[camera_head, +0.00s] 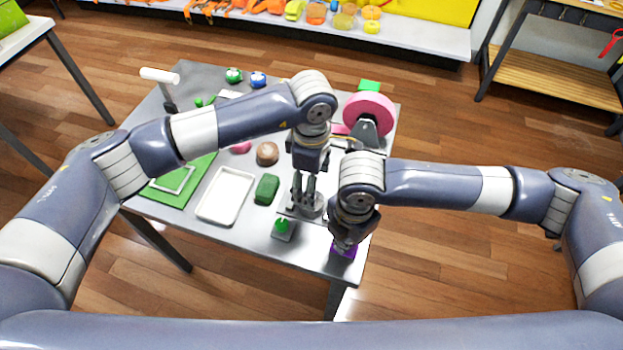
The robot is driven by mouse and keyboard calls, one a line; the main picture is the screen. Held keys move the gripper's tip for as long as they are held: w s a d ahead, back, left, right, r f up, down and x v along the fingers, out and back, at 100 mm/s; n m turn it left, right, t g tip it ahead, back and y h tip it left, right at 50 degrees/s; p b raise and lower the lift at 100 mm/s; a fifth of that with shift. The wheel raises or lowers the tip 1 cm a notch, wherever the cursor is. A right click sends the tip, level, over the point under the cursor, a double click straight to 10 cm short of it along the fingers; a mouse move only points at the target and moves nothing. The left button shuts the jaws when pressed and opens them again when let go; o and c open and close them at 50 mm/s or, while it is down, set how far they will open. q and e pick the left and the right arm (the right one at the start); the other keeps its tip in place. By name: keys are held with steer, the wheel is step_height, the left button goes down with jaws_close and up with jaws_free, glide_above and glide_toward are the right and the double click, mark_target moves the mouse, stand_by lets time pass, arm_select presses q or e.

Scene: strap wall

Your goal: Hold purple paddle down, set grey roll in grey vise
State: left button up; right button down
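The purple paddle (344,251) is at the front right corner of the table, partly hidden under my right gripper (346,240). The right gripper points down with its fingers together, at or just above the paddle; contact cannot be made out. My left gripper (304,193) points down just left of it, with its fingers close together. A grey metal piece (315,209), apparently the grey vise, is at its fingertips on the table. I cannot separate the grey roll from the grey fingers and metal there, so what the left gripper holds is unclear.
A green knob (281,226) on a plate, a dark green block (266,189), a brown round piece (267,153) and a white tray (226,196) lie left of the grippers. A pink wheel (369,114) on a stand is behind. A white-handled lever (161,78) stands at the back left.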

steer(key=shift+w+d+r+p, duration=0.1)
steer(key=shift+w+r+p, duration=0.05)
steer(key=shift+r+p, duration=2.75)
steer(key=shift+p, duration=0.15)
step_height(320, 180, up, 12)
